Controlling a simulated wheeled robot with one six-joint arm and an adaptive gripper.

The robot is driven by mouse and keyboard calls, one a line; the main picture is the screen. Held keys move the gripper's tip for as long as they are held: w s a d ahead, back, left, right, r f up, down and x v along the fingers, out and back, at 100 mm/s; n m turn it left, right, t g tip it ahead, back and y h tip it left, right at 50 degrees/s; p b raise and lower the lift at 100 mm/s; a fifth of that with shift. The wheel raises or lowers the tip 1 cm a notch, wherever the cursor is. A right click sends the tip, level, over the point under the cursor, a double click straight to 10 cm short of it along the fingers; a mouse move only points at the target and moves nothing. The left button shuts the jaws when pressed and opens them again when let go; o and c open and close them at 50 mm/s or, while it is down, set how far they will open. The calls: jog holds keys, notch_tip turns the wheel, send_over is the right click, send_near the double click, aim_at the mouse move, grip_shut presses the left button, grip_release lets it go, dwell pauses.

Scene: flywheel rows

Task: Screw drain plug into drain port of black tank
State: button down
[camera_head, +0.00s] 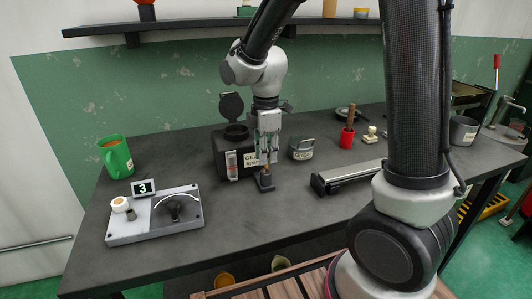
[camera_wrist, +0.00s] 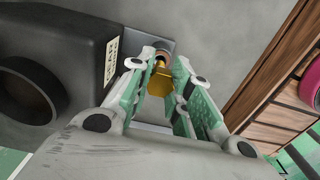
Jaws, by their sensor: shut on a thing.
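The black tank (camera_head: 232,155) stands on the bench with its round lid raised. It has a pale label and a level gauge on its front, and in the wrist view its dark body (camera_wrist: 70,60) fills the left side. I cannot make out the drain port. My gripper (camera_head: 267,162) points down beside the tank's front right. In the wrist view my gripper (camera_wrist: 162,85) is shut on a brass drain plug (camera_wrist: 162,84). The plug is at a small dark stand (camera_head: 266,184); I cannot tell whether it is still seated there.
A grey test device (camera_head: 155,218) showing 3 and a green mug (camera_head: 116,158) stand at left. The bench front centre is clear.

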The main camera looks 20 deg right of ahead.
aim_at(266, 168)
jog(key=shift+f, duration=1.85)
jog(key=c, duration=1.2)
grip_release()
jog(key=shift+c, duration=0.2)
notch_tip(266, 168, up, 12)
jog(key=shift+f, duration=0.1)
